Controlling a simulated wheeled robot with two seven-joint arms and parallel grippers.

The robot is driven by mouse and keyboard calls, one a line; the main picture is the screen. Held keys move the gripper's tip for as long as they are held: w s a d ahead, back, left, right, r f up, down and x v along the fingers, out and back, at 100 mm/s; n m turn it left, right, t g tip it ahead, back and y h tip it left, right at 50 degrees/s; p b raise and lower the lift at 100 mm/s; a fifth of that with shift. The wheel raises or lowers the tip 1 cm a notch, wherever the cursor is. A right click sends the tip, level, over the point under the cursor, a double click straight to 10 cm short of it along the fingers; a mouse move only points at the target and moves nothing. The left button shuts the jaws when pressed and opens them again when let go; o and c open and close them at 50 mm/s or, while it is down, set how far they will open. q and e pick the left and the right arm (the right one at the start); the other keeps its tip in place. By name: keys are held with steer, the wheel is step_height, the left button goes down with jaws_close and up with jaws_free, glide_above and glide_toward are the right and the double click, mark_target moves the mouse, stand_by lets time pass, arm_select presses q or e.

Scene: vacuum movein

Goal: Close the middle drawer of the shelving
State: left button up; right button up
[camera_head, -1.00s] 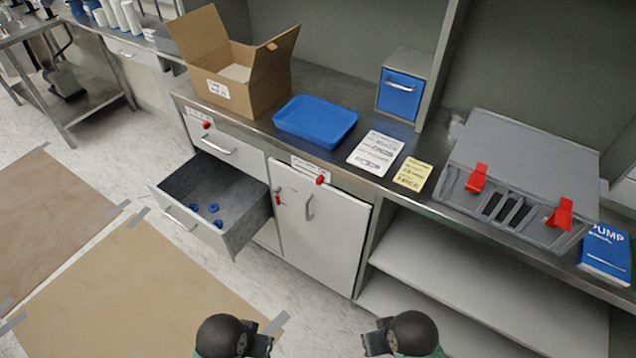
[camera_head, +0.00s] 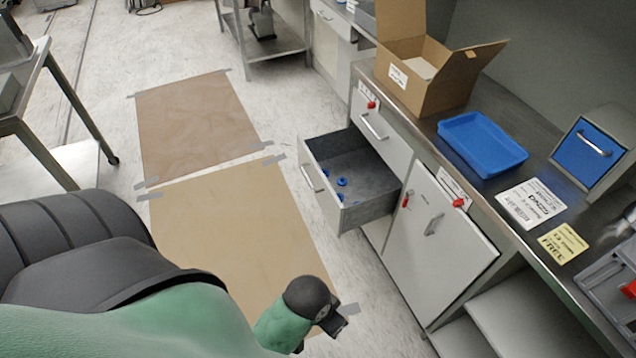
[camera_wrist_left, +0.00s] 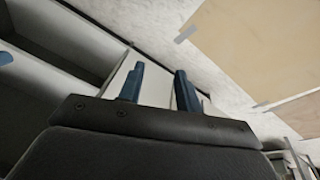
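The middle drawer (camera_head: 324,205) is pulled out of the grey shelving, below a shut top drawer (camera_head: 380,135). Its front panel and handle face left, and a few small blue rings (camera_head: 342,183) lie inside. My left gripper (camera_head: 336,319) is in front of the shelving, nearer to me than the drawer and apart from it. In the left wrist view its two blue fingers (camera_wrist_left: 160,88) are spread with nothing seen between them. My right gripper is out of view.
A cupboard door (camera_head: 438,240) with a red knob stands right of the drawer. On the counter are an open cardboard box (camera_head: 425,85), a blue tray (camera_head: 482,145) and a blue-fronted box (camera_head: 590,152). Brown floor sheets (camera_head: 235,235) lie clear left of the drawer.

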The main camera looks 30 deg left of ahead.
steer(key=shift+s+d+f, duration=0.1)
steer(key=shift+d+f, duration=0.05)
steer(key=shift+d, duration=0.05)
